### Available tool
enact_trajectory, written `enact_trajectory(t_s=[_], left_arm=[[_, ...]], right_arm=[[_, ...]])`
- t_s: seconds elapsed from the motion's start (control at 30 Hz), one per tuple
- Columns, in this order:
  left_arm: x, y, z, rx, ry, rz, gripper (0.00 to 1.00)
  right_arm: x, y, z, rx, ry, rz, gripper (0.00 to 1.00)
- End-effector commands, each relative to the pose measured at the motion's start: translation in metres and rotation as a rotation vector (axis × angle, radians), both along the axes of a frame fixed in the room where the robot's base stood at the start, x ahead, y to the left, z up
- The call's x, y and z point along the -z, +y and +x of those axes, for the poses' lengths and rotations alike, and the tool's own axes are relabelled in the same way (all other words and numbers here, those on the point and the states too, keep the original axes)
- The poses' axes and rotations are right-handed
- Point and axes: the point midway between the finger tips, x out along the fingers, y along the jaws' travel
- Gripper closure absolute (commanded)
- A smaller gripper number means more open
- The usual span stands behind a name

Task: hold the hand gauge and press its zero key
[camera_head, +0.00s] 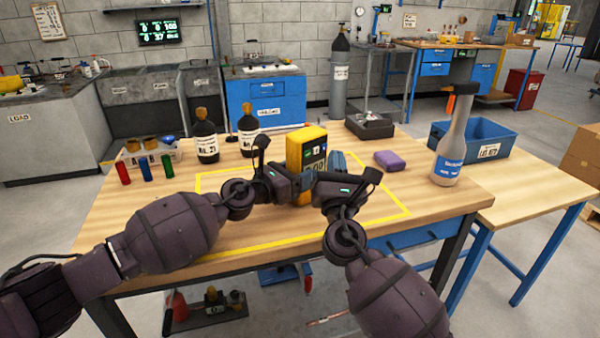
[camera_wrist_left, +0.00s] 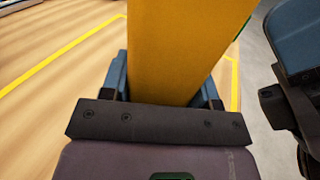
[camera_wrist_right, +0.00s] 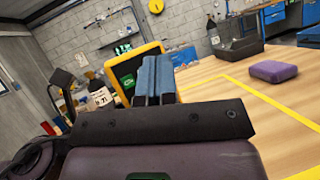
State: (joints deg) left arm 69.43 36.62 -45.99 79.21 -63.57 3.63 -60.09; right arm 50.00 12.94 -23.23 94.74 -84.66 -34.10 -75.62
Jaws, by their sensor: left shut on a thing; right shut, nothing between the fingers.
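My right gripper (camera_head: 338,162) is shut and empty, just right of the gauge. In the right wrist view its blue fingertips (camera_wrist_right: 154,72) are together before the gauge's dark face, beside a green patch (camera_wrist_right: 128,80). I cannot tell whether they touch the face. The zero key cannot be made out.
A purple block (camera_head: 390,160) lies right of the gauge.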

Motion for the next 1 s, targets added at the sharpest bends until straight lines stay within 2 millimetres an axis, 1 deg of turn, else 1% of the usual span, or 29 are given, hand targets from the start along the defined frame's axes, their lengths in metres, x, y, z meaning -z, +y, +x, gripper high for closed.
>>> enact_trajectory(t_s=[0.3, 0.5, 1.0], left_arm=[[0.0, 0.0, 0.0, 0.0, 0.001, -0.001, 0.83], [0.0, 0.0, 0.0, 0.0, 0.001, -0.001, 0.83], [0.0, 0.0, 0.0, 0.0, 0.001, -0.001, 0.83]], right_arm=[[0.0, -0.017, -0.02, 0.0, 0.0, -0.001, 1.0], [0.0, -0.025, -0.029, 0.0, 0.0, 0.0, 1.0], [0.0, -0.025, -0.029, 0.0, 0.0, 0.0, 1.0]])
